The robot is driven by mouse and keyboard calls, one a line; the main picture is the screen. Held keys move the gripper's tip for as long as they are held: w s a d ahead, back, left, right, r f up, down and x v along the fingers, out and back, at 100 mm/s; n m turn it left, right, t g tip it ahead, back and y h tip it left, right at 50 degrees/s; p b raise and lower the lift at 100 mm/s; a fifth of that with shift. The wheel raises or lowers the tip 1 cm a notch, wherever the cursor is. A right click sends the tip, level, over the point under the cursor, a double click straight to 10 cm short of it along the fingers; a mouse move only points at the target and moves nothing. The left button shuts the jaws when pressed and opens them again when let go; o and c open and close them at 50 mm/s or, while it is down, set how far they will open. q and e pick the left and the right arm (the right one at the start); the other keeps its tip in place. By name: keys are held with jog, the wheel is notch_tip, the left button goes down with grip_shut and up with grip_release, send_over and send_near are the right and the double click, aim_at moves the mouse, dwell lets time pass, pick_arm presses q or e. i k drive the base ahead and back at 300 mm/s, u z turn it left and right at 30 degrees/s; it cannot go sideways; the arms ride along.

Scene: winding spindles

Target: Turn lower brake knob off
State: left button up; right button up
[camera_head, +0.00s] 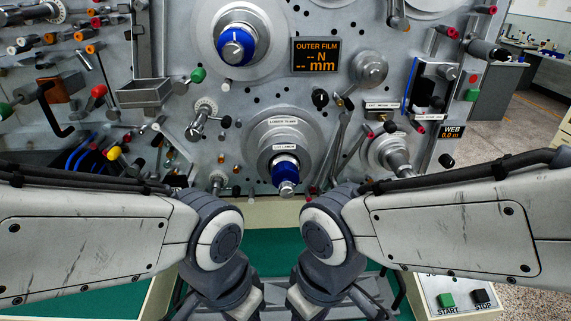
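The machine's upright grey panel (330,20) fills the upper part of the view. I cannot tell for certain which knob is the lower brake knob. A small black knob (390,127) sits just below a small white label (382,105) that is too small to read surely. Another black knob (320,98) sits right of centre, under the display, and a third black knob (446,160) is at the lower right of the panel. Both my arms come in low from the sides and bend down at the bottom centre, apart from the panel. Neither gripper's fingertips show.
A lower spindle with a blue collar (285,168) sticks out at centre, and an upper blue-collared spindle (236,44) is above left. An OUTER FILM display (316,56) is between rods and rollers. A start/stop box (460,298) is at bottom right. The green surface (268,246) below is clear.

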aim_at(287, 188)
jog(key=z, duration=1.65)
jog(key=k, duration=1.1)
jog(key=u, duration=1.05)
